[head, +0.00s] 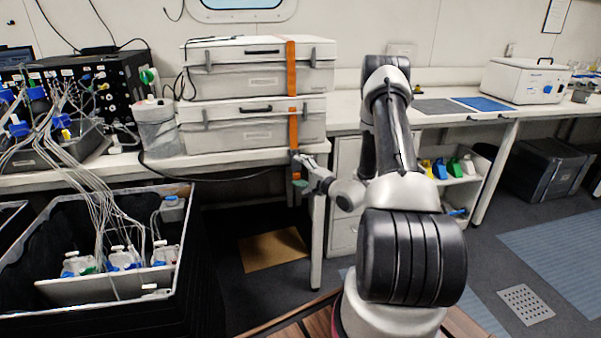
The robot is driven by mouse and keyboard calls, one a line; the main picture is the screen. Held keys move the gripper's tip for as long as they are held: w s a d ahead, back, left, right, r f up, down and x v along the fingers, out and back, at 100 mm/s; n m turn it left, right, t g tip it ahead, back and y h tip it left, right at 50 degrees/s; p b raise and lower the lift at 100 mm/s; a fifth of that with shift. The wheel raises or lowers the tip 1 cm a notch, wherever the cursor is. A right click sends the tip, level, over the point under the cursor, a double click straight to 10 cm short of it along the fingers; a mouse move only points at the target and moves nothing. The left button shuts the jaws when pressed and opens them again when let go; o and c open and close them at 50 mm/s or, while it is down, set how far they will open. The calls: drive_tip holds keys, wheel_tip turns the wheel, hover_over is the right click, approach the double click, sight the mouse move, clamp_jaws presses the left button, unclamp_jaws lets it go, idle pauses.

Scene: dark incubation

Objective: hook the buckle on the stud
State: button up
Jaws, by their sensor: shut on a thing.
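An orange strap (291,75) runs over two stacked grey-white cases and hangs down their front to the bench edge. My gripper (298,170) is at the strap's lower end, in front of the bench edge and just below the lower case. It is shut on the buckle at that end, which the fingers mostly hide. A little orange shows between and below the fingers. I cannot make out the stud in this view; it may be hidden behind my gripper or too small to see.
The upper case (232,75) rests on the lower case (232,130) on the left bench. A white container (157,128) stands left of them. A black-walled crate (95,292) with tubing is at lower left. A bench leg (318,245) stands close below my gripper.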

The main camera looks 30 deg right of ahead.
drive_tip(key=o, duration=1.2)
drive_tip(key=shift+c, duration=0.2)
